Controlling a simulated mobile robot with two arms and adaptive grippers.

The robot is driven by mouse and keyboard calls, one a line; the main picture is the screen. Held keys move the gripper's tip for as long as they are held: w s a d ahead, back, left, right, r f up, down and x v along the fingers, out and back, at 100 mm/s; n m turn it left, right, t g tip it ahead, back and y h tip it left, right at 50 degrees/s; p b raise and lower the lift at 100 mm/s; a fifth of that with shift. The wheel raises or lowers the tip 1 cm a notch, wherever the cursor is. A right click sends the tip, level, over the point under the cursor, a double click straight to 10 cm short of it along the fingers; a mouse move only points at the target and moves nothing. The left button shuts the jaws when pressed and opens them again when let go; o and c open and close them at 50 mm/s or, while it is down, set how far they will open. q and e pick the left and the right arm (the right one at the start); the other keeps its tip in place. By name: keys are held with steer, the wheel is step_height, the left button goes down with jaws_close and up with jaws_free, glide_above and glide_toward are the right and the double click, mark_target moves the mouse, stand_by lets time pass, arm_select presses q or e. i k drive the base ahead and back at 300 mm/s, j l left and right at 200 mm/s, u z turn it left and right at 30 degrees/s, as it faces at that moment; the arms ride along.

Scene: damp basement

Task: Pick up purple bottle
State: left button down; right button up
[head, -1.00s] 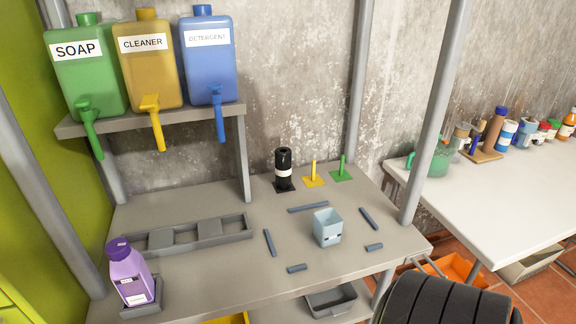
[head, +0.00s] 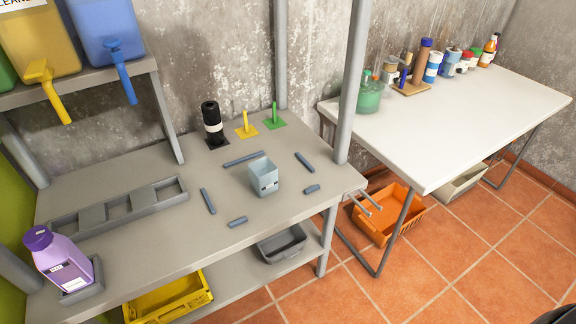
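The purple bottle (head: 60,262) has a dark purple cap and a white label. It stands in a small grey holder (head: 84,282) at the front left corner of the grey workbench (head: 150,240), in the lower left of the head view.
The bench carries a grey compartment tray (head: 120,207), a light blue cup (head: 264,177), a black bottle (head: 212,122) and several grey bars. A white table (head: 450,130) with bottles stands right. An orange crate (head: 388,214) is on the tiled floor, which has free room in front.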

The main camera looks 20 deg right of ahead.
mark_target(62, 262)
steer(key=z, duration=0.4)
steer(key=j+u, duration=0.1)
steer(key=u, duration=0.35)
steer(key=j+u, duration=0.1)
steer(key=u, duration=0.3)
steer(key=j+u, duration=0.15)
steer(key=u, duration=0.3)
steer(key=k, duration=0.05)
